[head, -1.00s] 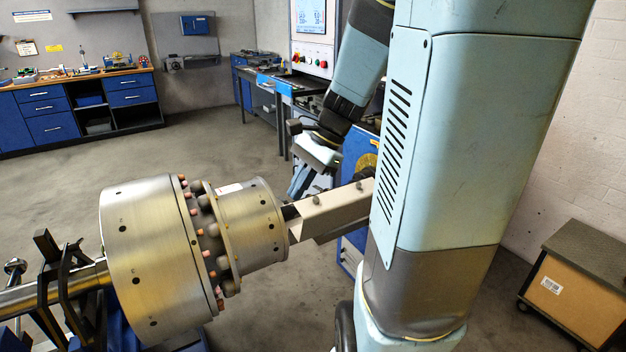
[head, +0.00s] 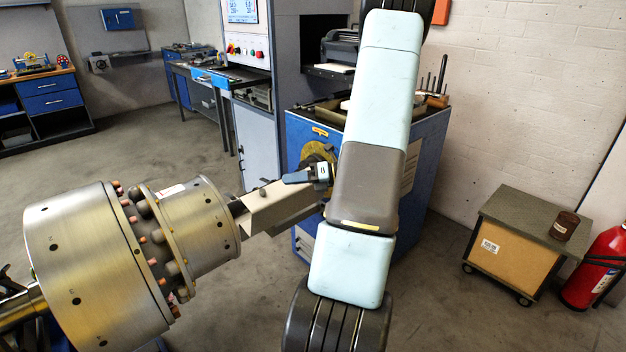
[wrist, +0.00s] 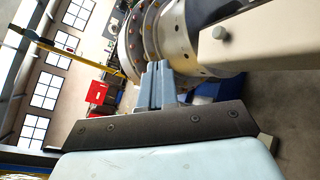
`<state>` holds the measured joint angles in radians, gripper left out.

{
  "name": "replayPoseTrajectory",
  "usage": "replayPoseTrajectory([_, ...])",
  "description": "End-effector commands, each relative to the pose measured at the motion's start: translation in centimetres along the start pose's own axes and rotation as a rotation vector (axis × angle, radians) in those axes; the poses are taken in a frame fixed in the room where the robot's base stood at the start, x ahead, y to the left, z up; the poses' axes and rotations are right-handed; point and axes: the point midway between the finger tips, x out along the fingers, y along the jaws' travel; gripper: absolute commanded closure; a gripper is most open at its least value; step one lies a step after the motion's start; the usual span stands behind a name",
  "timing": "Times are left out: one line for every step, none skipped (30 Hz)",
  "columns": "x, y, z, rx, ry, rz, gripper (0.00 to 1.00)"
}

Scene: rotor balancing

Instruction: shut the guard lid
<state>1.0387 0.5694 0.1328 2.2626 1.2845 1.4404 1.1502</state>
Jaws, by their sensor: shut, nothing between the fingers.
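The pale beige metal guard (head: 272,208) lies in the head view between the steel rotor (head: 95,265) and the blue machine housing. I cannot tell its lid apart from its body there, nor how far the lid is open. In the wrist view a pale panel with a round bolt head, seemingly part of the guard (wrist: 265,38), crosses the upper right. My gripper (head: 290,178) is just above the guard, its fingers pointing left. In the wrist view my gripper (wrist: 157,75) has its fingers together and empty, left of the panel. My arm hides the guard's right end.
The blue machine housing (head: 425,165) stands behind my arm. A control cabinet (head: 245,60) is at the back. A wheeled cabinet (head: 510,250) and a red fire extinguisher (head: 600,265) stand at right. The floor at left behind the rotor is clear.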

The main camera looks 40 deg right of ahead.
Motion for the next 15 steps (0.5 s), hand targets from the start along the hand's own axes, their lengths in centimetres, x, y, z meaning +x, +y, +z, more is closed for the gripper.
replayPoseTrajectory([-1.2,-1.6,-0.2,0.067,-0.063,-0.006,1.0])
replayPoseTrajectory([-1.8,-2.4,-0.2,0.105,-0.101,-0.009,1.0])
replayPoseTrajectory([-2.7,-3.5,-0.3,0.156,-0.151,-0.012,1.0])
replayPoseTrajectory([-3.4,-4.3,-0.4,0.195,-0.191,-0.013,1.0])
replayPoseTrajectory([-4.1,-5.1,-0.5,0.231,-0.23,-0.013,1.0])
replayPoseTrajectory([-5.1,-6.2,-0.7,0.279,-0.281,-0.014,1.0])
replayPoseTrajectory([-5.8,-7.0,-0.8,0.316,-0.321,-0.014,1.0])
replayPoseTrajectory([-6.6,-7.9,-1.1,0.352,-0.362,-0.012,1.0])
replayPoseTrajectory([-7.6,-8.9,-1.4,0.398,-0.415,-0.011,1.0])
replayPoseTrajectory([-8.4,-9.7,-1.6,0.432,-0.454,-0.009,1.0])
replayPoseTrajectory([-9.2,-10.4,-1.9,0.463,-0.492,-0.006,1.0])
replayPoseTrajectory([-10.2,-11.3,-2.3,0.502,-0.541,-0.002,1.0])
replayPoseTrajectory([-10.8,-12.0,-2.6,0.529,-0.574,0.001,1.0])
replayPoseTrajectory([-11.5,-12.6,-2.9,0.553,-0.606,0.004,1.0])
replayPoseTrajectory([-12.2,-13.2,-3.2,0.582,-0.644,0.01,1.0])
